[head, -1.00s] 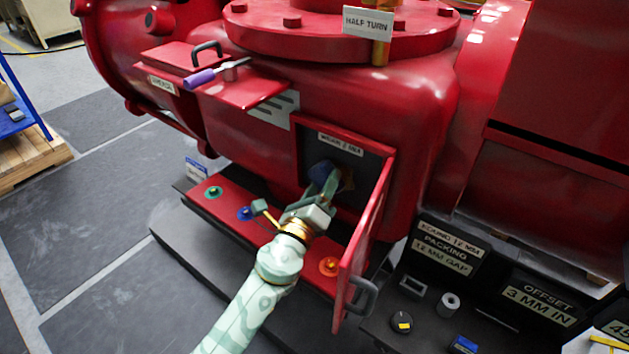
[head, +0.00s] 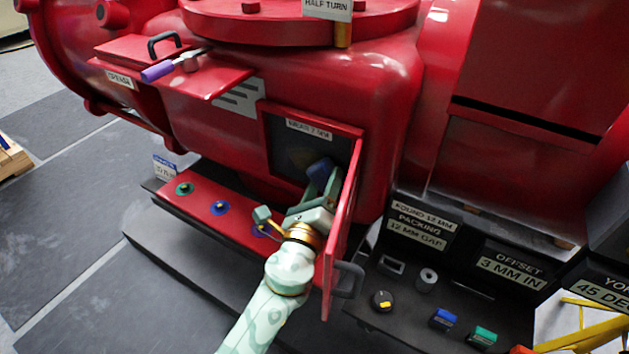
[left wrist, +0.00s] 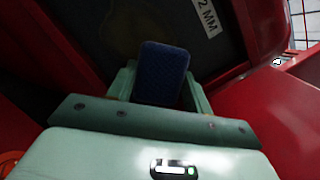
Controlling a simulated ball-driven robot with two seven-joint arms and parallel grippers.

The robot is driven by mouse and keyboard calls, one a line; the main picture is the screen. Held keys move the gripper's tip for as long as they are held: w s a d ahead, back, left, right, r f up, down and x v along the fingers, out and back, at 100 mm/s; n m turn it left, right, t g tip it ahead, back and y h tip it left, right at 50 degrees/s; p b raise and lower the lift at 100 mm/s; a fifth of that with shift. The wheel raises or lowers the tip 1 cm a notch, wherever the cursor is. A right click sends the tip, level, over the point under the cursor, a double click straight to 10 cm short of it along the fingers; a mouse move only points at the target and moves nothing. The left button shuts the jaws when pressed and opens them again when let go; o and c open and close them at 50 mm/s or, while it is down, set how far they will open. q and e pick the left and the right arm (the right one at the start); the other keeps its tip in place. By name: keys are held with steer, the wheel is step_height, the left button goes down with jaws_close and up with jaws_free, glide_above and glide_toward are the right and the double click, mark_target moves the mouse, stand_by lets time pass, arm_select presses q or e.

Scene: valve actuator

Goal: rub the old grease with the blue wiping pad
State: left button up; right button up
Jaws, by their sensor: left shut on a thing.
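My left gripper (head: 322,186) is shut on the blue wiping pad (head: 319,171) at the right side of the open compartment in the red housing. In the left wrist view the pad (left wrist: 160,73) stands up between the fingers of the gripper (left wrist: 158,90). The old grease shows as a dull brownish patch (left wrist: 118,38) on the dark compartment wall, left of and behind the pad. It is only faint in the head view. I cannot tell whether the pad touches the wall. My right gripper is not in view.
The open red door (head: 343,225) stands close to the right of my left gripper. A purple-handled tool (head: 170,67) lies on a red shelf at upper left. A red ledge (head: 200,204) with coloured fittings runs below the compartment. Small parts sit on the dark bench (head: 405,305) at right.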

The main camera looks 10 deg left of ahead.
arm_select(q)
steer(key=shift+w+a, duration=0.6)
steer(key=shift+a, duration=1.05)
steer(key=shift+w+a, duration=0.55)
steer(key=shift+a, duration=1.05)
steer(key=shift+w+a, duration=0.6)
steer(key=shift+a, duration=1.05)
glide_toward(286, 153)
steer(key=shift+w+a+r, duration=0.1)
steer(key=shift+a+r, duration=0.45)
steer(key=shift+a, duration=0.1)
